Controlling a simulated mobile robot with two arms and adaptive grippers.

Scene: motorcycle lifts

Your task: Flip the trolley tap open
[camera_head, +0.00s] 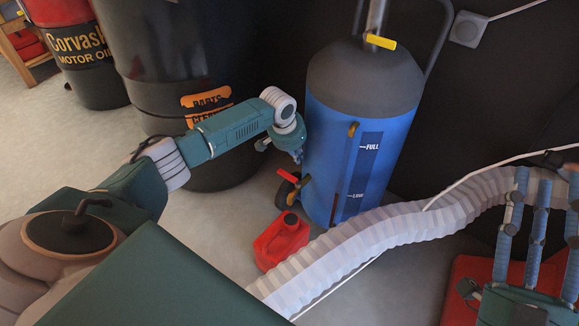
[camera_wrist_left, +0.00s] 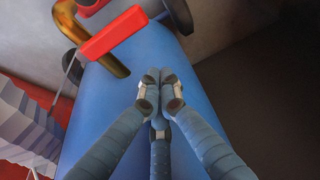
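The blue trolley tank (camera_head: 337,150) with a grey top stands upright in the middle of the head view. A red tap handle (camera_head: 288,176) sticks out low on its left side; in the left wrist view the red handle (camera_wrist_left: 112,34) sits beside a bent brass spout (camera_wrist_left: 104,62). My left gripper (camera_head: 297,157) is at the tank's left side, just above the tap. In the left wrist view its fingertips (camera_wrist_left: 160,82) are together with nothing between them, apart from the handle, over the blue tank wall. My right gripper (camera_head: 543,185) is open and empty at the lower right.
A red can (camera_head: 282,242) stands on the floor below the tap. A pale ribbed hose (camera_head: 380,232) crosses the front. Dark drums (camera_head: 165,75) stand at the left. A yellow lever (camera_head: 380,41) sits atop the tank. Some floor between drum and can is clear.

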